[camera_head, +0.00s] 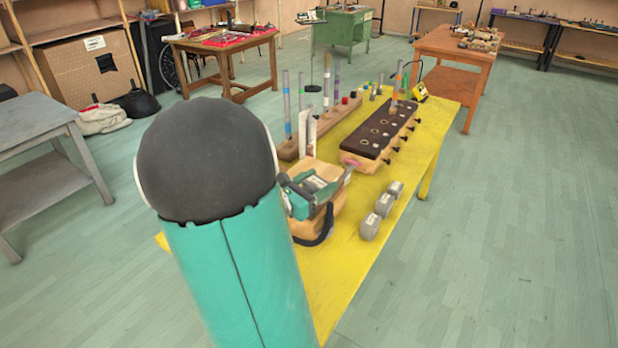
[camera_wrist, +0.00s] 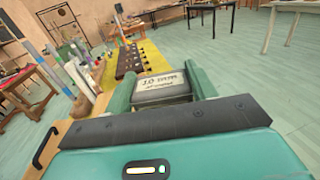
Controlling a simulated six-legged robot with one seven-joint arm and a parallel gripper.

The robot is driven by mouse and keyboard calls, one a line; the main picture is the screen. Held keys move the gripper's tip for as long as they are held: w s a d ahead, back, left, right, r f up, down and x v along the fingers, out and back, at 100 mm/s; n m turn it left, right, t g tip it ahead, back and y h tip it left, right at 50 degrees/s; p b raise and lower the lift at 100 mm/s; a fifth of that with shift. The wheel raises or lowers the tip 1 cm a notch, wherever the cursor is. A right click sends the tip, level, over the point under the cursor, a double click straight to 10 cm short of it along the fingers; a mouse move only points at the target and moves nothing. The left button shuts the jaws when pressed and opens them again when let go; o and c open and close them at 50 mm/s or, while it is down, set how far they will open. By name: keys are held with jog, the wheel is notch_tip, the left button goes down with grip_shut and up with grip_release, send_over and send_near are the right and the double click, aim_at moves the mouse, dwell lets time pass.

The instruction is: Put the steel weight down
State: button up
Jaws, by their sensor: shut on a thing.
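My gripper (camera_wrist: 158,80) is shut on a grey steel weight (camera_wrist: 163,88) with lettering on its upper face. The weight sits between the two green fingers in the wrist view. In the head view the green gripper parts (camera_head: 303,196) show just right of my arm, above or against a light wooden box (camera_head: 328,208) with a dark handle. My arm hides part of this area, and I cannot tell whether the held weight touches anything.
A dark-topped wooden block (camera_head: 380,131) with holes and side knobs lies beyond the box. A wooden rack (camera_head: 318,132) with upright tubes stands to its left. Small coloured items and a yellow device (camera_head: 420,91) are at the far end. The table's near right part is clear.

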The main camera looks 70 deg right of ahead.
aim_at(311, 176)
jog(key=r+n+t, duration=0.1)
jog(key=w+d+r+t, duration=0.1)
jog(key=w+r+n+t+h, duration=0.1)
jog(key=shift+d+r+n+t, duration=0.2)
jog(key=shift+r+n+t, duration=0.1)
jog(key=shift+r+t, duration=0.1)
jog(key=shift+w+d, duration=0.15)
jog(key=shift+w, duration=0.1)
jog(key=w+d+f, duration=0.2)
jog(key=d+f, duration=0.1)
jog(key=w+d+f, duration=0.2)
jog(key=w+d, duration=0.1)
jog(key=d, duration=0.1)
jog(key=w+d+f, duration=0.2)
jog(key=d+f, duration=0.1)
jog(key=shift+w+d+f, duration=0.15)
jog(key=shift+d+f, duration=0.1)
jog(key=shift+f, duration=0.05)
jog(key=shift+w+d+f, duration=0.2)
jog(key=shift+d+f, duration=0.05)
jog(key=shift+f, duration=0.2)
jog(key=shift+d+f, duration=0.15)
jog(key=shift+f, duration=1.5)
jog(key=shift+w+f, duration=0.1)
jog(key=o, duration=1.2)
jog(key=shift+c, duration=0.2)
